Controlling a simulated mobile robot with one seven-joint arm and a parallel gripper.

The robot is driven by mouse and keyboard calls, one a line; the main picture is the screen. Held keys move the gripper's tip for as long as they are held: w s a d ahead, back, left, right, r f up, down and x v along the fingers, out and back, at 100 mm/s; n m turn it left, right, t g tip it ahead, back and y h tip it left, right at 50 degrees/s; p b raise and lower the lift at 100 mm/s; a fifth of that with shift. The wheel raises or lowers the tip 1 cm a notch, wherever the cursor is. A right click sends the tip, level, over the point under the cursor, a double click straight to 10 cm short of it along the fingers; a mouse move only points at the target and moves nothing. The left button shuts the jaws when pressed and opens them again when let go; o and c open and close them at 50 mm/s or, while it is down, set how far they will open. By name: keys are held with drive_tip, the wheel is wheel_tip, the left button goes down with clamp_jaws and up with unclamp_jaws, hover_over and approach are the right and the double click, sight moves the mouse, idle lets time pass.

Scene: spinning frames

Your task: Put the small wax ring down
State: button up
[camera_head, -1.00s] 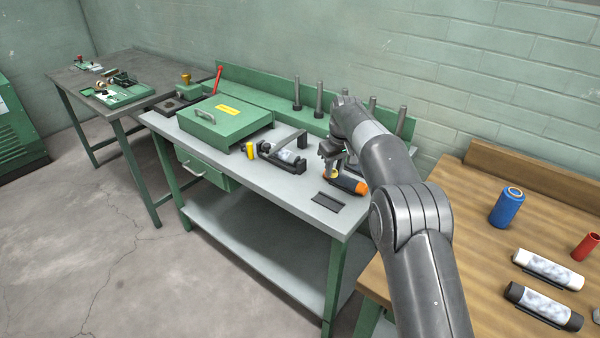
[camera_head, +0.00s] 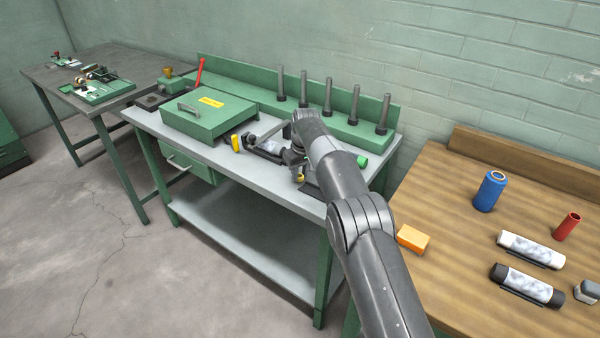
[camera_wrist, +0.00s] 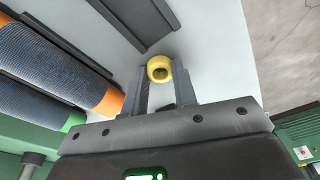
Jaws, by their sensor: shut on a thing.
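The small wax ring (camera_wrist: 159,69) is a pale yellow ring with a dark hole. In the wrist view it sits between the fingertips of my gripper (camera_wrist: 160,84), which is shut on it. In the head view my gripper (camera_head: 298,168) is over the right part of the grey bench top (camera_head: 222,153), with a bit of yellow (camera_head: 301,177) at its tip. My arm hides much of that spot. The wrist view shows the pale bench surface behind the ring; I cannot tell how high above it the ring is.
Ribbed dark cylinders with an orange end (camera_wrist: 108,103) and a green end (camera_wrist: 73,122) lie close left of the fingers. A dark plate (camera_wrist: 141,18) lies beyond the ring. A black cradle (camera_head: 262,147), yellow piece (camera_head: 235,143), green box (camera_head: 208,118) and upright pegs (camera_head: 328,95) are around.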

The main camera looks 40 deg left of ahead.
drive_tip(key=shift+f, duration=0.2)
drive_tip(key=o, duration=1)
wheel_tip(320, 180, up, 12)
drive_tip(key=d, duration=0.1)
drive_tip(key=shift+s+d+r, duration=0.15)
drive_tip(key=shift+s+d, duration=0.2)
